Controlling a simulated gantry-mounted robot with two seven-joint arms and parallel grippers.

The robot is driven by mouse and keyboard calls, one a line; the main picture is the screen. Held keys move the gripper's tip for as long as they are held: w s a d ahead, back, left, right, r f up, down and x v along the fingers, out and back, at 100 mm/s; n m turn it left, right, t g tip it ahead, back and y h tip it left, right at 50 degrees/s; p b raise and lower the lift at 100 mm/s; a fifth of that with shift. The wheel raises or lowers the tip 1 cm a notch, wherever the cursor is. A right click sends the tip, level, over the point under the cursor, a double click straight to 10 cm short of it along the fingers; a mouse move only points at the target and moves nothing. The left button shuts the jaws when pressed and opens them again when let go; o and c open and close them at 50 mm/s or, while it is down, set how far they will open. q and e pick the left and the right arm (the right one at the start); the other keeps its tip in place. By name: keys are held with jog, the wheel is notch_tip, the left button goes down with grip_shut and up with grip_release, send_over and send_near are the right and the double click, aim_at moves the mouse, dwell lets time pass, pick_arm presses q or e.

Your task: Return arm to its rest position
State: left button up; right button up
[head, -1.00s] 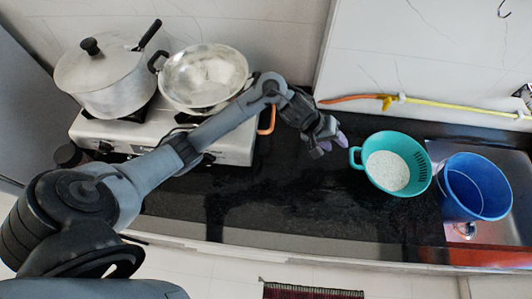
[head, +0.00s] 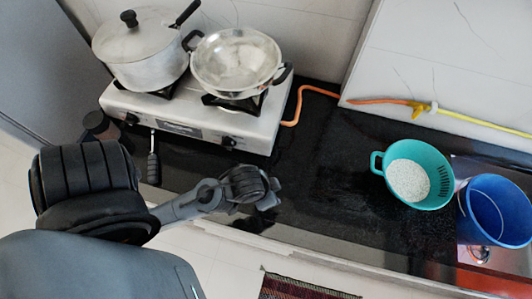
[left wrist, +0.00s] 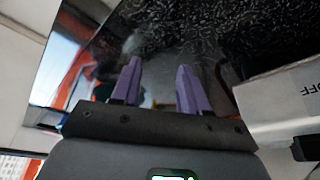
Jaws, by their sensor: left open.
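My left arm reaches in from the left in the head view, folded back over the front edge of the counter. Its wrist is in front of the stove, and its fingertips are hard to make out from there. In the left wrist view the two purple fingers of my left gripper (left wrist: 160,78) stand apart with nothing between them. The glossy black counter (left wrist: 225,40) lies beyond them. My right gripper is in neither view.
A white stove (head: 190,125) holds a lidded pot (head: 140,55) and a metal pan (head: 235,62). A teal colander with white grains (head: 447,172) stands near a blue bucket (head: 495,210). An orange hose (head: 300,105) runs along the back. The middle counter is clear.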

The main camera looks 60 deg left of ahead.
pick_arm(q)
jog(key=shift+s+a, duration=0.1)
jog(key=shift+s, duration=0.65)
jog(key=shift+r, duration=0.1)
